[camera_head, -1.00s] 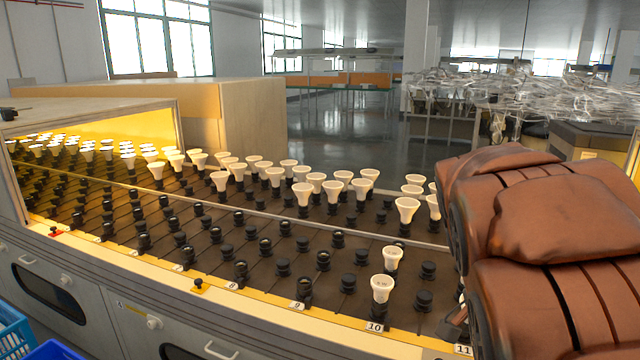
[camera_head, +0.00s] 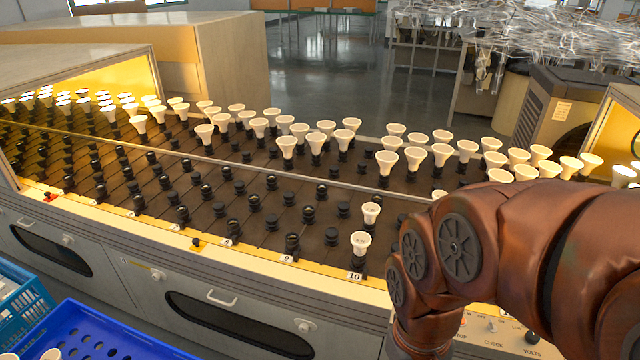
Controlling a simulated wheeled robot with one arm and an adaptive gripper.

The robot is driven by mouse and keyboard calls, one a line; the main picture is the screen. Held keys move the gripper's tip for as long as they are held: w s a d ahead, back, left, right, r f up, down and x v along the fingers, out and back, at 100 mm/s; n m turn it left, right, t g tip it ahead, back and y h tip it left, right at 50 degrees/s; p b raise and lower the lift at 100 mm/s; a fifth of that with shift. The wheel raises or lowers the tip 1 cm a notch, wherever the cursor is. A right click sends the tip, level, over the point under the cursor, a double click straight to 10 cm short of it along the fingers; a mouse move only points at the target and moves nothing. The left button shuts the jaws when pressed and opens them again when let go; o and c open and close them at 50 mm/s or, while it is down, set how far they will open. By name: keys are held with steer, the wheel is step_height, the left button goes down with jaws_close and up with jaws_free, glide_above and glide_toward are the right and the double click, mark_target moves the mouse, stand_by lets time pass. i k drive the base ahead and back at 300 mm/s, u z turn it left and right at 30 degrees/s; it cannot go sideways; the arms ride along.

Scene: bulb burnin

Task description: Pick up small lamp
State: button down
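Two small white lamps stand upright in black sockets near the front edge of the rack (camera_head: 150,230), by the number 10 label. The nearer small lamp (camera_head: 360,243) is in the front row, and the other small lamp (camera_head: 371,213) is just behind it. Larger white lamps (camera_head: 287,147) fill the rows behind the rail. My brown-covered arm is at the right, just right of the two small lamps, and hides part of the rack. My gripper is out of view, below the frame or behind the arm.
A blue perforated crate (camera_head: 115,335) and a lighter blue basket (camera_head: 22,312) stand at the lower left, in front of the rack. Many empty black sockets (camera_head: 232,229) stand on the rack's near side. A control panel (camera_head: 495,338) shows at the lower right.

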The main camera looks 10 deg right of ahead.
mark_target(361, 241)
steer(key=k, duration=1.2)
steer(key=u, duration=0.8)
steer(key=i, duration=1.8)
steer(key=z, duration=0.6)
